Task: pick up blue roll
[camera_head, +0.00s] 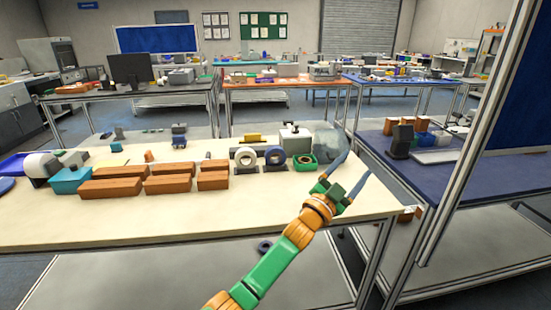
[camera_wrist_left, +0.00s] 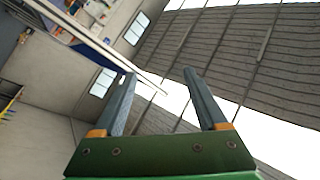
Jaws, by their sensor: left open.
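A dark blue roll with a pale centre (camera_head: 275,157) stands on a dark holder on the cream table, right of the middle. A white roll with a dark centre (camera_head: 245,158) stands left of it, and a green roll (camera_head: 305,161) sits right of it. My left gripper (camera_head: 358,163) is open over the table's right end, right of the rolls and apart from them. In the left wrist view, its two fingers (camera_wrist_left: 159,75) are spread with nothing between them. My right gripper is not in view.
Several brown boxes (camera_head: 170,184) lie left of the rolls on the cream table (camera_head: 120,222). A white device (camera_head: 294,137) stands behind the rolls. A metal frame post (camera_head: 478,130) and a blue-topped table (camera_head: 420,175) are at the right. The cream table's front strip is clear.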

